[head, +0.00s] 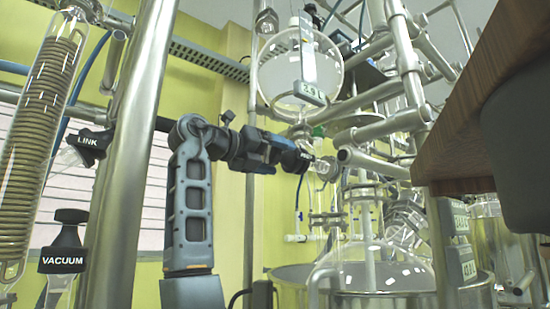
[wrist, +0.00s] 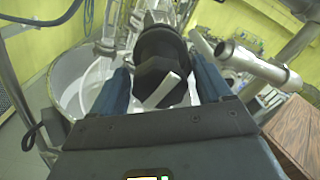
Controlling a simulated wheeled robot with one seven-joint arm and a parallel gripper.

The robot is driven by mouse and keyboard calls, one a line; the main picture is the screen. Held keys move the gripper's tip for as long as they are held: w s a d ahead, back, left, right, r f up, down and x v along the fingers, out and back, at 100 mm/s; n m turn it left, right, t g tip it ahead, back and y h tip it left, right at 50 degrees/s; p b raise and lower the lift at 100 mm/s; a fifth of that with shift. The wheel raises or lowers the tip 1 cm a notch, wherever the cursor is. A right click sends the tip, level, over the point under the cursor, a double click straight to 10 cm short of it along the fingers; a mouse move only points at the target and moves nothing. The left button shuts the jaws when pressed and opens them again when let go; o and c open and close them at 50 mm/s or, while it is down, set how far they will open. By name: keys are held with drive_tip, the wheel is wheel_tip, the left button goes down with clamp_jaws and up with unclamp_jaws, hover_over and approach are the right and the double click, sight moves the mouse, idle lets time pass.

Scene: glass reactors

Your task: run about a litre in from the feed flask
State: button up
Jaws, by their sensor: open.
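The feed flask (head: 286,80) is a large round glass vessel, high in the head view. A tag on its front (head: 311,92) appears to read 2.9 L. A black valve knob (head: 298,160) sits on the glass line below the flask. My gripper (head: 284,152) reaches it from the left. In the wrist view the black knob (wrist: 161,55) lies between the two blue fingers of my gripper (wrist: 164,82). The fingers are open around it; I cannot tell whether either touches. A glass reactor (head: 375,268) stands below, partly hidden by pipes.
Black LINK (head: 90,142) and VACUUM (head: 63,262) valves are at left, near a coil condenser (head: 38,130) and a thick steel post (head: 138,120). Steel pipework (head: 405,70) crowds the right of the flask. A wooden top (head: 500,100) juts in at right.

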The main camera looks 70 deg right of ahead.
drive_tip(key=v, duration=0.7)
drive_tip(key=shift+w+a, duration=0.2)
drive_tip(key=shift+a, duration=0.15)
